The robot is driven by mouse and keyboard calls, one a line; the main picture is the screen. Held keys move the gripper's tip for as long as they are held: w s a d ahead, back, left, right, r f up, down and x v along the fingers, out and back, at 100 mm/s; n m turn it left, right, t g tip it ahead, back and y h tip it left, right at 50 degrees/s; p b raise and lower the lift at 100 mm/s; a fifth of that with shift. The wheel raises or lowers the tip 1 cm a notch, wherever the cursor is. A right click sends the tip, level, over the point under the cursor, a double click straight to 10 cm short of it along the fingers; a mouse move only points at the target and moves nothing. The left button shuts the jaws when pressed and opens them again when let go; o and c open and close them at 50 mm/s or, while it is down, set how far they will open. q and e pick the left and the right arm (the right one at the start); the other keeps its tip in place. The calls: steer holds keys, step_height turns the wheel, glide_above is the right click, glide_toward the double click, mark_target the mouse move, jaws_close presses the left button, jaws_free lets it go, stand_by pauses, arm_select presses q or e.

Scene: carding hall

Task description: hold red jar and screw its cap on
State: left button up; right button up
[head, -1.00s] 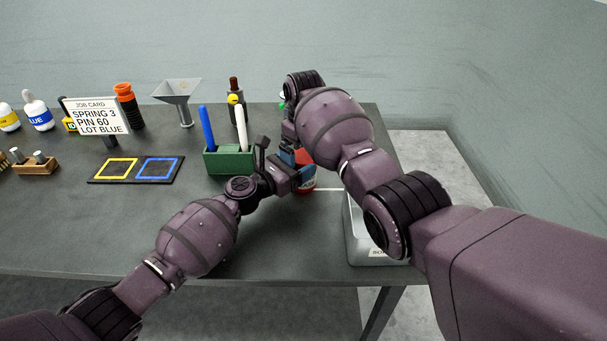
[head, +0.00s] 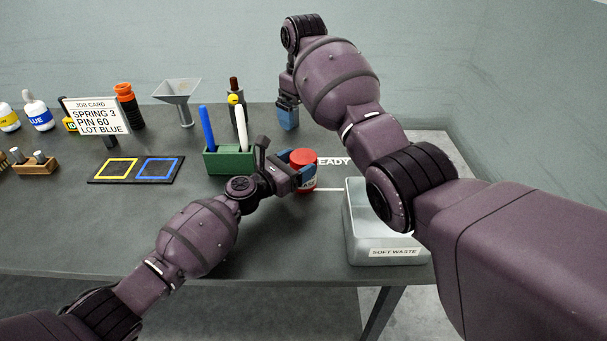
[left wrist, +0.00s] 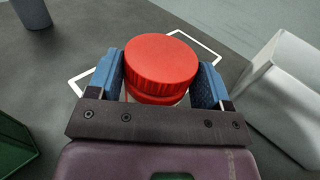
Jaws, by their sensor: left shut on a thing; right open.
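The red jar (head: 308,183) stands on the table with a white label partly showing. Its wide ribbed red cap (left wrist: 160,68) sits on top and looks level in the left wrist view; I cannot tell how tight it is. My left gripper (head: 297,172) is shut on the jar, with one blue finger on each side below the cap; the fingers also show in the left wrist view (left wrist: 165,88). My right gripper (head: 288,116) is open and empty, behind and above the jar, clear of the cap. Most of the jar body is hidden.
A grey soft waste bin (head: 358,225) stands right of the jar. A green holder (head: 229,161) with a blue and a white pen is close on the left. A funnel (head: 178,95) and several bottles are farther back. The table's front left is clear.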

arm_select(q)
steer(key=o, duration=1.7)
steer(key=shift+o, duration=0.2)
steer(key=shift+s, duration=0.1)
steer(key=shift+s+a, duration=0.15)
steer(key=shift+a, duration=0.15)
steer(key=p+v, duration=0.1)
steer(key=v, duration=0.8)
steer(key=shift+p, duration=0.35)
steer(key=shift+s+a, duration=0.35)
steer(key=shift+s, duration=0.05)
arm_select(e)
steer(key=shift+s+r, duration=0.1)
steer(key=shift+r, duration=1.55)
